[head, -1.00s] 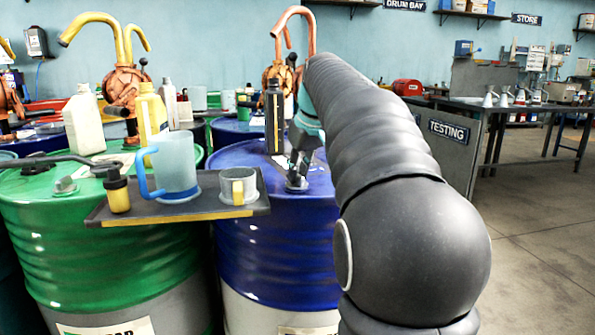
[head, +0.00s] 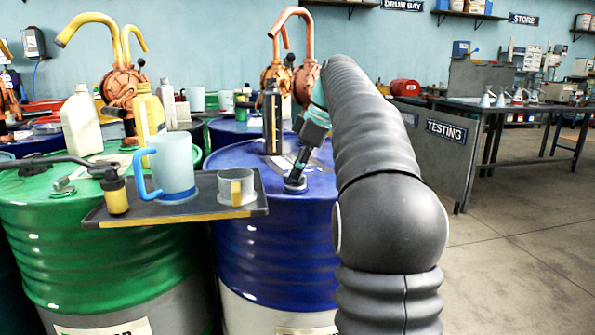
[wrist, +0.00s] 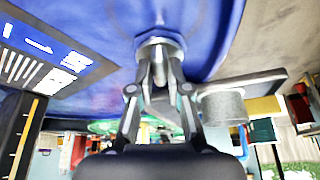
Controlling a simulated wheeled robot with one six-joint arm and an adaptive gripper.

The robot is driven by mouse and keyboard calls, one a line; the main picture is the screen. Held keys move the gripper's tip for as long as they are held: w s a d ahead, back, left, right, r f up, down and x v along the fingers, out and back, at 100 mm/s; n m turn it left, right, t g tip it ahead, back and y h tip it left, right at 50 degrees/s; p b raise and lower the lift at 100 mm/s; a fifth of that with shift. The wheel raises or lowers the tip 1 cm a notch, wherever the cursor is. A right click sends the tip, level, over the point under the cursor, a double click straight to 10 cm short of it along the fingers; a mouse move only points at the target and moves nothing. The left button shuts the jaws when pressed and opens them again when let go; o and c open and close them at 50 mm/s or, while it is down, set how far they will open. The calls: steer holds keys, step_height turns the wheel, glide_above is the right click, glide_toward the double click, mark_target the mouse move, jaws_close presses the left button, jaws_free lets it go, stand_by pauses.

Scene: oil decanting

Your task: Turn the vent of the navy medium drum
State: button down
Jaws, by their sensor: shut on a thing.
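The navy drum (head: 276,245) stands right of the green drum in the head view. Its vent (head: 295,186) is a small grey fitting on the drum top, near the front edge. My gripper (head: 298,176) reaches down onto it, tilted, with its fingertips at the vent. In the wrist view my gripper (wrist: 158,70) is shut on the vent (wrist: 160,45), a round metallic fitting on the blue lid (wrist: 205,30). The fingers hide part of the vent, so its turn angle cannot be told.
A tray (head: 100,214) with a blue-handled jug (head: 174,165) and a grey mug (head: 237,186) sits close left of the vent. A dark bottle (head: 272,120) stands behind it on the drum. The green drum (head: 60,250) is at left. Open floor (head: 510,250) lies right.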

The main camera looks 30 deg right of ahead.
steer(key=shift+f+n, duration=0.1)
steer(key=shift+n, duration=0.3)
steer(key=c, duration=1.1)
jaws_free()
steer(key=shift+v, duration=3.75)
steer(key=shift+w, duration=0.1)
